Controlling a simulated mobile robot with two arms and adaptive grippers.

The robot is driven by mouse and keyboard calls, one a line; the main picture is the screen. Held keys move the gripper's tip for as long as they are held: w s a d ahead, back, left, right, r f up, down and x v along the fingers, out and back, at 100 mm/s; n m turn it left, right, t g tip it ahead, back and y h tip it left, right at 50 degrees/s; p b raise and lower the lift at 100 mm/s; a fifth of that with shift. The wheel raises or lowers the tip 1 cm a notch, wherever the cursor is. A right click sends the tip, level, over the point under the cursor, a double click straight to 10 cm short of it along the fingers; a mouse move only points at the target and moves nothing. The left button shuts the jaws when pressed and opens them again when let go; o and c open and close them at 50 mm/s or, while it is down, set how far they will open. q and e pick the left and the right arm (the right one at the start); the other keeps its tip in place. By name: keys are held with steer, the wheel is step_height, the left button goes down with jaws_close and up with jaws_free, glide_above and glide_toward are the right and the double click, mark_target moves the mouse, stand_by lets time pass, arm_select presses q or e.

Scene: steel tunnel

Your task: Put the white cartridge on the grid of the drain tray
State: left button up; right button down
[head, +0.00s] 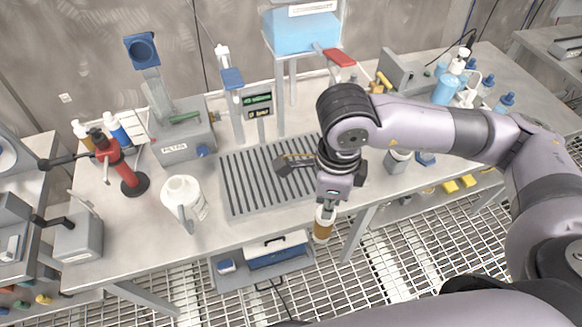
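My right gripper (327,205) points down just past the front edge of the drain tray, on its right side. It is shut on a small cylinder (322,224) with a whitish upper part and an amber-brown lower part, held upright in front of the bench edge. I cannot tell whether this is the white cartridge; no other clear one shows. The drain tray (237,182) lies on the bench with a dark slatted grid (262,190). A grey block with a handle-like part (284,168) shows over the grid. My arm hides the tray's right side. My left gripper is out of view.
A white jug (182,192) stands left of the tray, with a red-topped stand (108,150) beyond it. A grey filter box (184,142) and a column with a green display (257,99) stand behind. Bottles (445,89) crowd the right. An open drawer (272,255) hangs below.

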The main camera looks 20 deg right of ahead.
steer(key=shift+s+a+f+m, duration=0.1)
steer(key=shift+s+f+m, duration=0.1)
steer(key=shift+m, duration=0.5)
steer(key=w+f+p, duration=0.1)
steer(key=w+p, duration=0.6)
steer(key=w, duration=1)
steer(key=shift+w+a+f, duration=0.2)
steer(key=shift+w+a, duration=0.1)
steer(key=shift+w, duration=0.1)
steer(key=shift+f, duration=0.1)
steer(key=shift+f, duration=0.15)
steer(key=c, duration=1.5)
jaws_free()
